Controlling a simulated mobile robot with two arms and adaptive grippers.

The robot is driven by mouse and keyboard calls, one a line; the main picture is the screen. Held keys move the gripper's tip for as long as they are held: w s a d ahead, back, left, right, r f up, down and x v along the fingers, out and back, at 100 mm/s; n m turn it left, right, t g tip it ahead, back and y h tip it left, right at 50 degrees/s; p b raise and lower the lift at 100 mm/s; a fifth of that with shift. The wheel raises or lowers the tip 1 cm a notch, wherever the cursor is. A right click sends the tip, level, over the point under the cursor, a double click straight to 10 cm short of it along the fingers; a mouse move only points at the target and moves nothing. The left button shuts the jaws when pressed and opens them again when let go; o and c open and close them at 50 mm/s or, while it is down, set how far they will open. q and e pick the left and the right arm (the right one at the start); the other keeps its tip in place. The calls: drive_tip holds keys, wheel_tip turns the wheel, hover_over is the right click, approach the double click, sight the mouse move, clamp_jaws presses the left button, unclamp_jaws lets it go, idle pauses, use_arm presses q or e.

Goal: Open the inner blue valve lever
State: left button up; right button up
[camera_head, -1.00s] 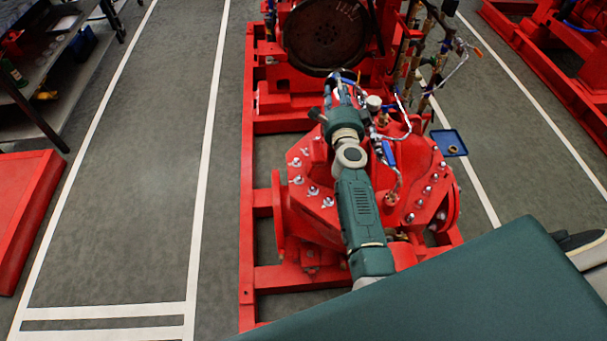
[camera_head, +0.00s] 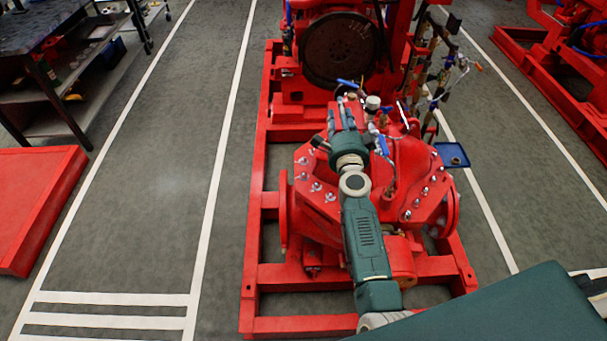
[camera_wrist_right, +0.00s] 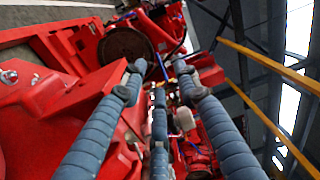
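The red pump (camera_head: 413,160) carries small valves with blue levers. One blue lever (camera_head: 348,83) shows just beyond my right gripper's fingertips. Another blue lever (camera_head: 383,146) is to the right of the gripper, beside a silver pipe. I cannot tell for sure which is the inner one. My right gripper (camera_head: 346,104) is above the pump, pointing away from me. In the right wrist view its long grey fingers (camera_wrist_right: 158,92) are spread apart with nothing clearly between them. Contact with a lever cannot be made out. My left gripper is not in view.
A round dark flywheel (camera_head: 340,48) stands behind the pump. A pressure gauge (camera_head: 373,102) and thin pipes crowd the right of the gripper. A blue tray (camera_head: 452,155) is at the pump's right.

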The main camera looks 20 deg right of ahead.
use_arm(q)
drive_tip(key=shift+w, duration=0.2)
use_arm(e)
drive_tip(key=s+a+f+n+g+y, duration=0.2)
drive_tip(key=s+a+n+y, duration=0.2)
drive_tip(key=s+a+n, duration=0.2)
drive_tip(key=s+a+f+n+g+y, duration=0.2)
drive_tip(key=s+a+n+y, duration=0.3)
drive_tip(key=a+n, duration=0.3)
drive_tip(key=shift+s+a+f+n, duration=0.35)
drive_tip(key=shift+f+n, duration=0.05)
drive_tip(key=shift+f, duration=0.45)
drive_tip(key=shift+c, duration=0.5)
